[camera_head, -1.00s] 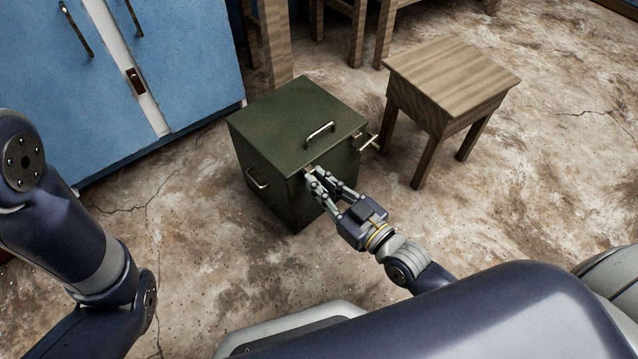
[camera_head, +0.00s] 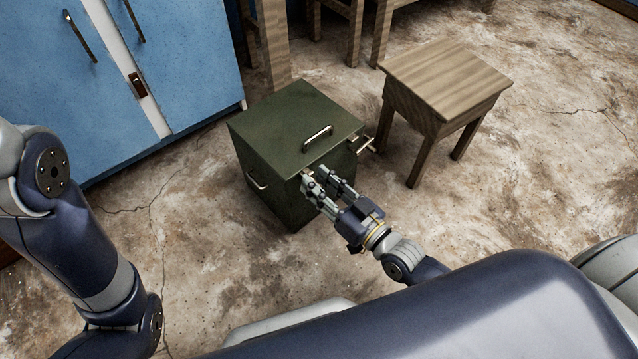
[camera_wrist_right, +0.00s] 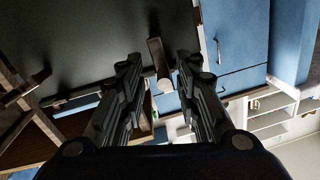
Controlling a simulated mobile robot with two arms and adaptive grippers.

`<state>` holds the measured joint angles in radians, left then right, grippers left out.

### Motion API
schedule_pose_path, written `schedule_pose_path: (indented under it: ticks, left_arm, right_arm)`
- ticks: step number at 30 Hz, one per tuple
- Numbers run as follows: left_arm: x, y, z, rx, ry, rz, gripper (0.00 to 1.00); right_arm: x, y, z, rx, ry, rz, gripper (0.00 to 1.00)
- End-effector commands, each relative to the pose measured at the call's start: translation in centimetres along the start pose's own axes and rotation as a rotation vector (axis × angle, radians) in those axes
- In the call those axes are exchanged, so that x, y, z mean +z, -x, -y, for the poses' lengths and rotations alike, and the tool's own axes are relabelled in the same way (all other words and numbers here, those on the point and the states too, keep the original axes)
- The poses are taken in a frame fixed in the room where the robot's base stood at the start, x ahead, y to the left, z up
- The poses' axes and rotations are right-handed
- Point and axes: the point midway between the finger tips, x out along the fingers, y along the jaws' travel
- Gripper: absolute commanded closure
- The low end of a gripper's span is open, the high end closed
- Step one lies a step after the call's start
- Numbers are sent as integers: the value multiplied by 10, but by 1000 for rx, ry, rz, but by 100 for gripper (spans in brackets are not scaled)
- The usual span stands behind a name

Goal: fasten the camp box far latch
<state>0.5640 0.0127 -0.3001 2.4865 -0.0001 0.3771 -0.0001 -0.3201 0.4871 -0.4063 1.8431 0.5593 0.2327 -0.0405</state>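The dark green camp box (camera_head: 285,130) stands on the floor with its lid down and a handle (camera_head: 318,138) on top. One metal latch (camera_head: 308,173) is at the lid edge by my right fingertips, partly hidden by them. Another metal latch (camera_head: 364,145) sticks out from the same side, further right; I cannot tell which is the far one. My right gripper (camera_head: 316,176) is open at the nearer latch. In the right wrist view, a latch piece (camera_wrist_right: 158,60) shows between the two spread fingers; contact is not clear. My left gripper is out of view.
A wooden stool (camera_head: 445,85) stands right of the box. Blue cabinets (camera_head: 185,60) stand behind it on the left, and wooden furniture legs (camera_head: 270,45) at the back. The stained floor (camera_head: 540,170) is clear at the right.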

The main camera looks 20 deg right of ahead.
Motion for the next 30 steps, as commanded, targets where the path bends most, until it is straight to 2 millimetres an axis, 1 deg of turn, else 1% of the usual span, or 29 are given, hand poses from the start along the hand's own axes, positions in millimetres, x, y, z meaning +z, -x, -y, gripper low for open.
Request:
schedule_pose_path:
  ticks: [7, 11, 14, 24, 27, 30]
  left_arm:
    - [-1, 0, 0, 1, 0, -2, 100]
    - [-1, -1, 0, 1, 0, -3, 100]
    - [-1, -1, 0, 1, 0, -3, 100]
    - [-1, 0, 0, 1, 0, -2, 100]
    - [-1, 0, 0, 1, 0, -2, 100]
    - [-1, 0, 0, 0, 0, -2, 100]
  right_arm:
    - [0, 1, 0, -1, 3, 1, 69]
    - [1, 7, 0, -1, 4, 4, 69]
    - [2, 20, 0, 0, 4, 5, 69]
    - [2, 86, 0, -1, 4, 6, 69]
    - [2, 101, 0, 0, 2, 5, 69]
    - [1, 111, 0, 0, 2, 3, 69]
